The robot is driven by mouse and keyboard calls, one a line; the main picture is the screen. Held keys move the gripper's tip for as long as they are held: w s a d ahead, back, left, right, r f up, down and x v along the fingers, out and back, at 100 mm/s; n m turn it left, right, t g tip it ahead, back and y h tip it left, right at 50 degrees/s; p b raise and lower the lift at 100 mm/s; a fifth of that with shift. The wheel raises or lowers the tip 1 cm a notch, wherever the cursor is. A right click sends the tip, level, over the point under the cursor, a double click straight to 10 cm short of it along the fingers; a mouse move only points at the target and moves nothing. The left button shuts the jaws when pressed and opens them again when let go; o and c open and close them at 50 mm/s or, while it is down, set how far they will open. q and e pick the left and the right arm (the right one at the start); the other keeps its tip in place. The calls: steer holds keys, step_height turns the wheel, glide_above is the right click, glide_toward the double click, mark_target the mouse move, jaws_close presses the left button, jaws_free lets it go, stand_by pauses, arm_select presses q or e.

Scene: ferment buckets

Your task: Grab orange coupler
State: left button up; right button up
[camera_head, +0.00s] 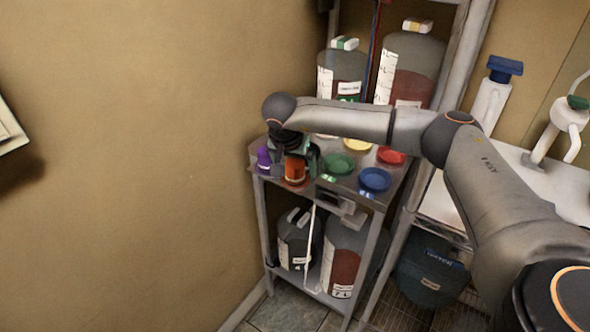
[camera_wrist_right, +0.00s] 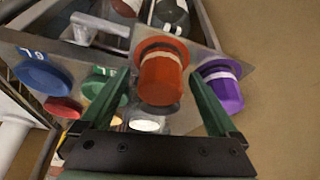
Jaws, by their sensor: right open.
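The orange coupler (camera_head: 295,171) stands on the top of a small metal shelf cart, near its left front. In the right wrist view the orange coupler (camera_wrist_right: 161,76) sits between and beyond the two green fingers of my right gripper (camera_wrist_right: 160,108). The gripper is open, and I see no clear contact with the coupler. In the head view my right gripper (camera_head: 297,157) is over the cart top at the coupler, partly hidden by my own wrist. My left gripper is not in view.
A purple coupler (camera_head: 264,159) stands close to the left of the orange one. Green (camera_head: 338,164), blue (camera_head: 374,180), red (camera_head: 391,156) and yellow (camera_head: 357,145) pieces lie to the right. Large buckets (camera_head: 412,65) stand behind. A wall (camera_head: 150,150) borders the left.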

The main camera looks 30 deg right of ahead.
jaws_close()
stand_by(0.7)
